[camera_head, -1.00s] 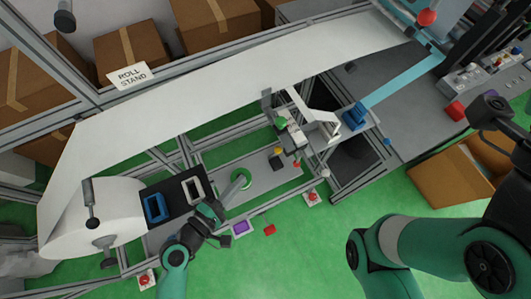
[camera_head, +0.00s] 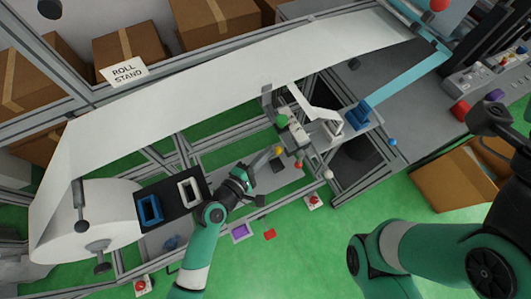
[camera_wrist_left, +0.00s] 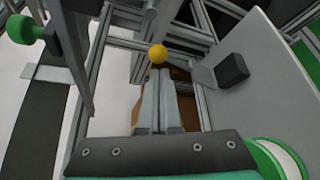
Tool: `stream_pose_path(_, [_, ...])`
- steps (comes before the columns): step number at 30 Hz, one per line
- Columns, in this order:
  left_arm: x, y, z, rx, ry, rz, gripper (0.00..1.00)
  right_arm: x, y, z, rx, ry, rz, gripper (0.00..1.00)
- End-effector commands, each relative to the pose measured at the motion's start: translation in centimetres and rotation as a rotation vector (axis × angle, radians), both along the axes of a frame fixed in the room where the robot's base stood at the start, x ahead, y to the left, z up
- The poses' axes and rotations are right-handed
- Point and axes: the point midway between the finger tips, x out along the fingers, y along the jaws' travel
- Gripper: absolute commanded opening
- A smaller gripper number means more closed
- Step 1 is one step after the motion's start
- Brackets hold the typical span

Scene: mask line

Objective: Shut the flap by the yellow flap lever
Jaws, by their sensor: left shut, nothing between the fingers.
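The yellow flap lever (camera_head: 278,149) shows as a small yellow ball beside the machine's middle station. In the left wrist view the yellow ball (camera_wrist_left: 158,53) sits just beyond my fingertips. My left gripper (camera_head: 266,158) is shut and empty, its fingers pointing at the ball. In the left wrist view the left gripper's fingertips (camera_wrist_left: 158,72) lie together just below the ball; I cannot tell whether they touch it. I cannot clearly make out the flap or its angle.
A white web (camera_head: 220,85) runs above the frame from the big roll (camera_head: 95,215). A black tray (camera_head: 172,207) holds a blue frame and a white frame. A green knob (camera_head: 282,120) and a red knob (camera_head: 299,165) are close to the lever. A dark block (camera_wrist_left: 233,68) stands right of the fingers.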

Motion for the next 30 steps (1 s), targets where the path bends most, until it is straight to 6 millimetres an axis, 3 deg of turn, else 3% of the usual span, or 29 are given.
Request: stream_pose_path(30, [-1.3, -0.7, -0.6, 0.068, -0.122, -0.001, 0.00, 0.0, 0.0, -2.6, 0.000, 0.000, 0.000, 1.00])
